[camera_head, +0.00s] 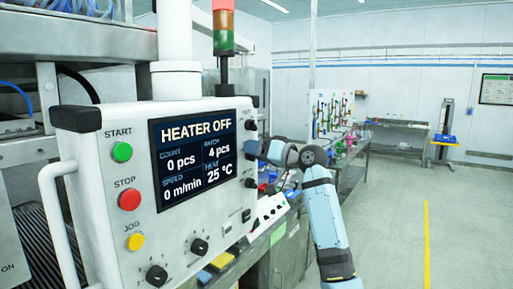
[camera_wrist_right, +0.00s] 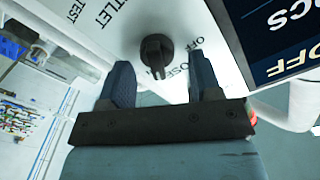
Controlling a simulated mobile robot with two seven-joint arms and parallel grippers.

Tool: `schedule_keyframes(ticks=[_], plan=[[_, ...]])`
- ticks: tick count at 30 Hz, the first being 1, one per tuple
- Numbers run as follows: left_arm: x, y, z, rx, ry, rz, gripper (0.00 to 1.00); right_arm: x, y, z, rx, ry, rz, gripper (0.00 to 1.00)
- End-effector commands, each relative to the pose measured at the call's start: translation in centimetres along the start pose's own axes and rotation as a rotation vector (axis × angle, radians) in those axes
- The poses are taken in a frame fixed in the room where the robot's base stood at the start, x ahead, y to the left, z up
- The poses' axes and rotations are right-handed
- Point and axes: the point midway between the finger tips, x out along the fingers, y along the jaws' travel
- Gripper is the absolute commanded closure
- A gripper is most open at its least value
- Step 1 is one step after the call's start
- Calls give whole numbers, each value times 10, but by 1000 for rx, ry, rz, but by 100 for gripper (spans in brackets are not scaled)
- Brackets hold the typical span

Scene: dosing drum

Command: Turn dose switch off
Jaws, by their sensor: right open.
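My right gripper (camera_head: 256,150) is at the box's right side. In the wrist view my right gripper (camera_wrist_right: 160,68) is open, one finger on each side of the knob. I cannot tell whether either finger touches it. My left gripper is not in view.
The box's front has a "HEATER OFF" display (camera_head: 195,152), a green start button (camera_head: 122,152), a red stop button (camera_head: 129,199) and a yellow jog button (camera_head: 135,241). A workbench (camera_head: 345,170) runs behind my right arm.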

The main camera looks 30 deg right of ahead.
Motion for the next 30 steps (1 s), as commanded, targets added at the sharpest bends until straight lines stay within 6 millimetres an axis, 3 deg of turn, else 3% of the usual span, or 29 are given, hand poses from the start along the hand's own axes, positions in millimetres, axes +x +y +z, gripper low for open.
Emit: schedule_keyframes(ticks=[9,16,30], plan=[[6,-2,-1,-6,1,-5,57,3,0,0,0,0,-1,42],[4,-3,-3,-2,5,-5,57,3,0,0,0,0,0,90],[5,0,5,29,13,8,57,2,0,3,-108,0,1,90]])
